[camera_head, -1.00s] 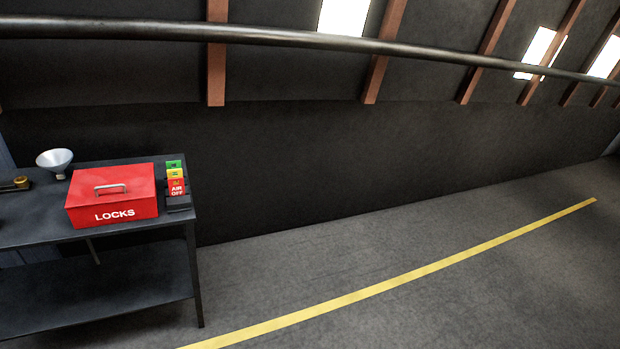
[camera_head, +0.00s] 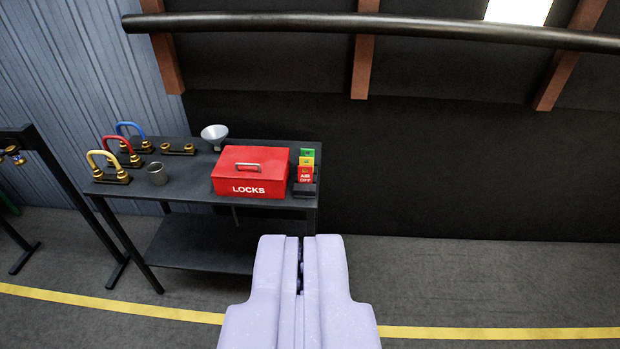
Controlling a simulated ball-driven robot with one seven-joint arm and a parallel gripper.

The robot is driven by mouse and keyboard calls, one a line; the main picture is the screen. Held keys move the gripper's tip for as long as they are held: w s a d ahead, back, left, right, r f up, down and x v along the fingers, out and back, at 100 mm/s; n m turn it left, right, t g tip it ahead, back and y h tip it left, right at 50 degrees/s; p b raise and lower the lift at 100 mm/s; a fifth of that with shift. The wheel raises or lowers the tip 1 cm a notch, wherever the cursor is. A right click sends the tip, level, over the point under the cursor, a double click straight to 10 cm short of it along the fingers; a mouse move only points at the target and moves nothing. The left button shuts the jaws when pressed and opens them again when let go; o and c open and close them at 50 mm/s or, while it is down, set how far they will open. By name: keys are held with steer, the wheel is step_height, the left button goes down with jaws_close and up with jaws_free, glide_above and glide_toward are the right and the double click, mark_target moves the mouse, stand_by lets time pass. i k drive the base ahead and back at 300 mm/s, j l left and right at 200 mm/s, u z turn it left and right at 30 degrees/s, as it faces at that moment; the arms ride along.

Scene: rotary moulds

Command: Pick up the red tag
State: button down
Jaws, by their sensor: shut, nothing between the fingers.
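The red tag (camera_head: 305,175) stands upright in a dark holder (camera_head: 304,189) at the right end of the dark table (camera_head: 190,191). It is the front one of a row, with a yellow tag (camera_head: 307,161) and a green tag (camera_head: 307,152) behind it. White lettering shows on the red tag, too small to read surely now. My pale lilac gripper (camera_head: 300,240) is at the bottom middle of the view, shut and empty. It appears in front of the table and below the tags in the picture, apart from them.
A red LOCKS box (camera_head: 250,172) stands just left of the tag holder. A dark frame (camera_head: 70,210) is at far left. Floor right of the table is clear.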

mark_target(304, 177)
steer(key=i+l+u, duration=0.1)
steer(key=u, duration=0.9)
steer(key=i+l+u, duration=0.2)
steer(key=l+u, duration=0.15)
steer(key=i+l+u, duration=0.1)
steer(key=l+u, duration=0.2)
steer(key=l, duration=0.2)
steer(key=l+u, duration=0.35)
steer(key=l, duration=0.15)
steer(key=i+l, duration=0.1)
steer(key=l, duration=0.5)
steer(key=i+l, duration=0.1)
steer(key=l, duration=0.45)
steer(key=i+l, duration=0.1)
steer(key=l, duration=0.5)
steer(key=i+l+u, duration=0.1)
steer(key=l, duration=0.45)
